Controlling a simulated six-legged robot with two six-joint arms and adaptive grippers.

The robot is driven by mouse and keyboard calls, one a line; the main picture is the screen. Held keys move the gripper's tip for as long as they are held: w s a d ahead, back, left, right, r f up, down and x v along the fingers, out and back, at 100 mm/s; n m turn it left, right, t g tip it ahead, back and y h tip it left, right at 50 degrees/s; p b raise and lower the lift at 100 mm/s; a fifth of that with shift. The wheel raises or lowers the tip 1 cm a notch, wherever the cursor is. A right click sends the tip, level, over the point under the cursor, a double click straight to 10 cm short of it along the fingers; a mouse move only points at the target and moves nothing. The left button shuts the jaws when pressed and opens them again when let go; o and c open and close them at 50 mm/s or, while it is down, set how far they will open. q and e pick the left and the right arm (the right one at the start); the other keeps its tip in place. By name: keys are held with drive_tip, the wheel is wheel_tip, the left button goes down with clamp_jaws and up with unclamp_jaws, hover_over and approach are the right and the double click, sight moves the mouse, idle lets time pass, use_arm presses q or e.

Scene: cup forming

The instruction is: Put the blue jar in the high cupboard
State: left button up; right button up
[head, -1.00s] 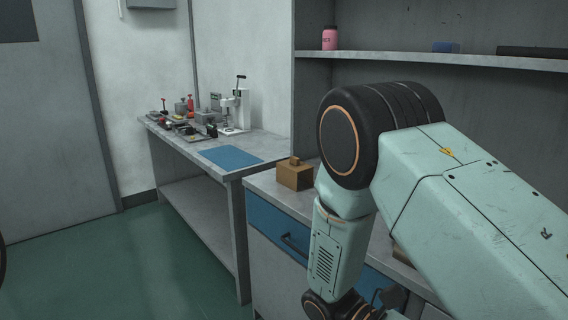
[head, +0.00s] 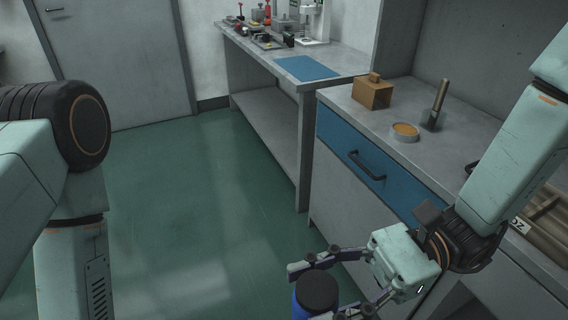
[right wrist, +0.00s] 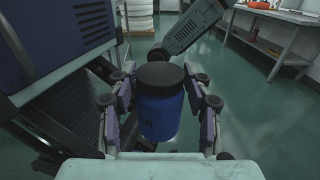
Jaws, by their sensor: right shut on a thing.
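The blue jar (head: 301,307) with a black lid is at the bottom of the head view. My right gripper (head: 318,288) is shut on it, with the fingers around its sides. In the right wrist view the jar (right wrist: 159,115) stands upright between the fingers, held above the floor. My left arm shows at the left of the head view, but its gripper is out of view. No high cupboard can be made out in the present frames.
A workbench (head: 262,58) with a blue mat (head: 307,68) stands behind. The green floor (head: 210,215) is clear.

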drive_tip(key=w+d+f+m+t+h, duration=0.2)
drive_tip(key=w+d+m+t, duration=0.1)
drive_tip(key=w+m+t, duration=0.9)
drive_tip(key=w+d+f+m+t+h, duration=0.3)
drive_tip(key=d+f+t+h, duration=0.3)
drive_tip(key=d+t, duration=0.3)
drive_tip(key=shift+d+f+m+h, duration=0.3)
drive_tip(key=shift+d+h, duration=0.1)
drive_tip(key=shift+d, duration=0.2)
drive_tip(key=shift+w, duration=0.15)
